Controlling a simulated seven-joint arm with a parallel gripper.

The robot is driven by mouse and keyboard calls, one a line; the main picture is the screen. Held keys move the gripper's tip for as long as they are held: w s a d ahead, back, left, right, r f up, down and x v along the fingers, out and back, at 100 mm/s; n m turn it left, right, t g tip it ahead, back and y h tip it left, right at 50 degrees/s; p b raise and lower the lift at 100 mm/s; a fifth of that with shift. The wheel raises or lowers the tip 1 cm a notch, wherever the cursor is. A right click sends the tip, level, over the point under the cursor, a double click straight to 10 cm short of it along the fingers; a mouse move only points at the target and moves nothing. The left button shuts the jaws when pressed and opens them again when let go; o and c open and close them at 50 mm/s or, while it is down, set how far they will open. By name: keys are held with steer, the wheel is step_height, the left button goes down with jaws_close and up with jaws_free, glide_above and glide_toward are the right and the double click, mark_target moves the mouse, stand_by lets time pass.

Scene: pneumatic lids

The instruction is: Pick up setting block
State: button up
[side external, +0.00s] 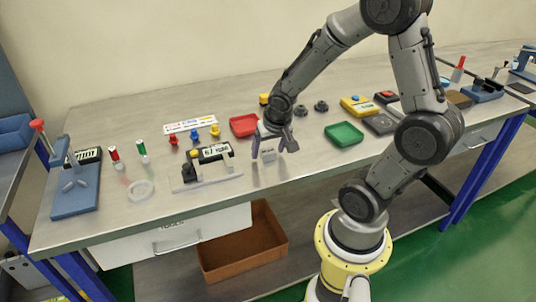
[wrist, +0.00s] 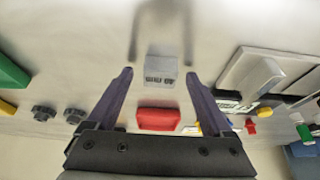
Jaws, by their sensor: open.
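The setting block is a small light-grey block marked with a size in mm. It stands on the bench in the wrist view (wrist: 160,70), and it shows small below the fingers in the side view (side external: 269,155). My gripper (side external: 273,152) points down over it. In the wrist view, my gripper (wrist: 160,75) is open, with one dark finger to the left of the block and one to the right, and clear gaps on both sides. Nothing is held. I cannot tell exactly how high the fingertips are above the bench.
A red tray (side external: 244,125) lies just behind the block and a green tray (side external: 344,134) to its right. A pale fixture with a black-and-white display (side external: 216,152) stands close on the left. Dark knobs (side external: 321,106) sit farther back. The bench in front is clear.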

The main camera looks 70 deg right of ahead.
jaws_close()
steer(key=shift+r, duration=0.15)
stand_by(0.4)
